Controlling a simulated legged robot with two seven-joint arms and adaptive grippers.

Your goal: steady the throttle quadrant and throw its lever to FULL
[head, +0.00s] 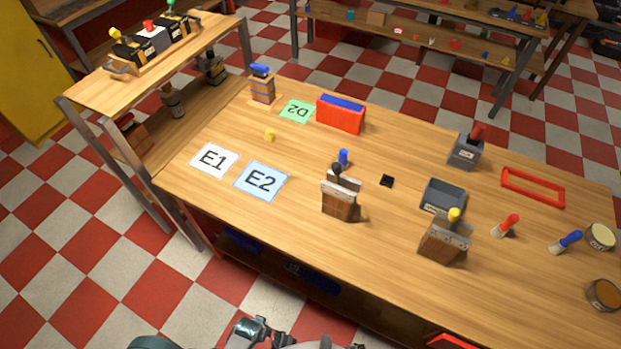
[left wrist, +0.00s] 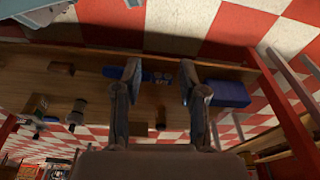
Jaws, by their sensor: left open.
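Two wooden blocks with metal plates and upright levers stand on the workbench (head: 385,240). One block (head: 338,205) has a black-knobbed lever (head: 337,170) and stands near the middle. The other block (head: 440,245) has a yellow-knobbed lever (head: 454,215) and stands to its right, near the front edge. I cannot tell for sure which is the throttle quadrant, and no FULL mark is readable. My left gripper (left wrist: 160,78) is open and empty in the left wrist view. Grey parts of my arm show at the head view's bottom edge, apart from both blocks. My right gripper is not seen.
Cards E1 (head: 213,160) and E2 (head: 261,180) lie at left. A grey box with a red lever (head: 466,148), a grey tray (head: 443,195), a red frame (head: 532,187) and a red bin (head: 341,116) are also on the bench.

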